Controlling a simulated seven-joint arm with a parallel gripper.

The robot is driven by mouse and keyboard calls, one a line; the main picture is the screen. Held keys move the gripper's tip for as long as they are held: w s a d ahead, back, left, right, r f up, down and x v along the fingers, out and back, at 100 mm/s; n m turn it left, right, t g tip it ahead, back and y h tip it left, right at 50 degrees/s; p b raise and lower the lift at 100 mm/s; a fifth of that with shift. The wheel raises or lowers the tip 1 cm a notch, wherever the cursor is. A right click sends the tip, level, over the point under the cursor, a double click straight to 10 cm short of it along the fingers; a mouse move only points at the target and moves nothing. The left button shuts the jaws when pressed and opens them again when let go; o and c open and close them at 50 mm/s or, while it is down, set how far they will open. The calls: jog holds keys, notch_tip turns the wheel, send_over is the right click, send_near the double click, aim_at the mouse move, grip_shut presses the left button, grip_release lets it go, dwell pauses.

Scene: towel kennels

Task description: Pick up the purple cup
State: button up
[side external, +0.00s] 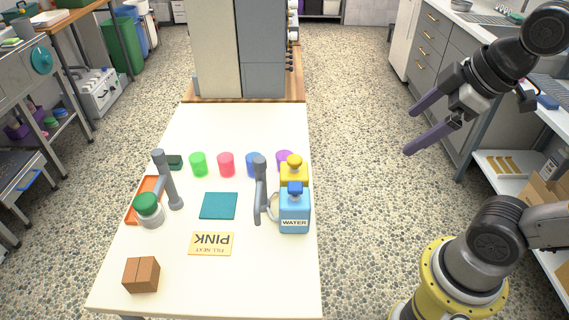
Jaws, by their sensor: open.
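The purple cup (284,158) stands at the right end of a row of cups on the white table. The yellow-topped dispenser in front of it hides its lower part. A blue cup (253,162), a red-pink cup (226,165) and a green cup (198,164) stand to its left in the same row. My gripper (407,132) is open and empty. It hangs in the air to the right of the table, well apart from the purple cup.
A yellow dispenser (294,172) and a blue "WATER" dispenser (294,213) stand close in front of the purple cup. The table's back is clear.

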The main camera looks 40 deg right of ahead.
jog(key=w+r+n, duration=0.3)
jog(key=w+n, duration=0.1)
jog(key=w, duration=0.2)
jog(key=n+g, duration=0.6)
jog(key=n, duration=0.2)
send_over(285, 158)
jog(key=s+a, duration=0.2)
notch_tip(285, 158, down, 26)
jog(key=shift+a+f, duration=0.15)
jog(key=shift+w+d+f, duration=0.1)
jog(key=shift+d+f, duration=0.05)
jog(key=shift+f, duration=0.85)
jog(key=shift+w+d+f, duration=0.1)
jog(key=shift+f, duration=0.95)
jog(key=shift+w+d+f, duration=0.1)
jog(key=shift+d+f, duration=0.05)
jog(key=shift+f, duration=0.85)
jog(key=c, duration=1.4)
jog(key=shift+o, duration=0.2)
jog(key=shift+r, duration=0.1)
